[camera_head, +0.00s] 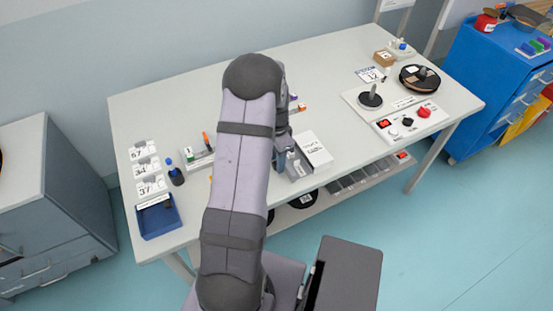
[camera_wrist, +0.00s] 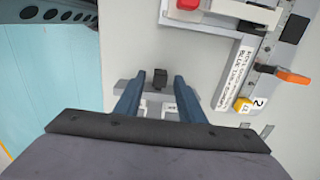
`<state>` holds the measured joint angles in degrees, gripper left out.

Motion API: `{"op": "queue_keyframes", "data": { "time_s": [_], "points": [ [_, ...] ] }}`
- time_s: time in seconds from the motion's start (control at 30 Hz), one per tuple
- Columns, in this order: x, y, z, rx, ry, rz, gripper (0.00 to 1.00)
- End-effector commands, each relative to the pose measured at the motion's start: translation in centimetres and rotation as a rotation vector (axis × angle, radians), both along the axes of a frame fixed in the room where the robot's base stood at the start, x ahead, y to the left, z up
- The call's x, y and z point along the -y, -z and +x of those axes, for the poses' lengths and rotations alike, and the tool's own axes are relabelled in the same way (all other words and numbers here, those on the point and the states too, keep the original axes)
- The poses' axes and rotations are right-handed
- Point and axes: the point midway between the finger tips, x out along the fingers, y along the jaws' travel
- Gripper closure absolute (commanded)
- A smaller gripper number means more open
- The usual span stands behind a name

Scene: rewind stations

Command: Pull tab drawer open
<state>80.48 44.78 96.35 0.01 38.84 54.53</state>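A white box (camera_head: 316,149) with printed text on top stands near the table's front edge in the head view. A grey box-like part (camera_head: 297,166) sits at its left; I cannot tell for sure whether it is the tab drawer. My gripper (camera_wrist: 155,88) shows two dark blue fingers, spread apart and pointing down at the table. A small black block (camera_wrist: 160,78) and a grey bar (camera_wrist: 142,87) lie between and beneath the fingertips, with small white pieces behind. I cannot tell whether the fingers touch them. In the head view my arm hides much of the gripper.
A labelled board (camera_wrist: 235,70) with an orange-handled tool (camera_wrist: 294,76) and a yellow numbered block (camera_wrist: 242,105) lies to the right in the wrist view. A blue tray (camera_head: 160,217) and number cards stand at the table's left, a control panel (camera_head: 411,122) at its right.

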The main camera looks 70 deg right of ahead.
Motion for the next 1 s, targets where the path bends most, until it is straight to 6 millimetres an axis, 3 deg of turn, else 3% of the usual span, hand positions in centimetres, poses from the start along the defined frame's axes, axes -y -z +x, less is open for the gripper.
{"op": "queue_keyframes", "data": {
  "time_s": [0.27, 0.7, 1.0],
  "points": [
    [0.1, -1.4, 0.0, 0.001, 0.0, -0.004, 0.64],
    [0.1, -6.7, 0.0, 0.0, 0.0, -0.003, 0.64],
    [0.0, -7.4, 0.0, 0.0, 0.0, 0.0, 0.64]
  ]
}}
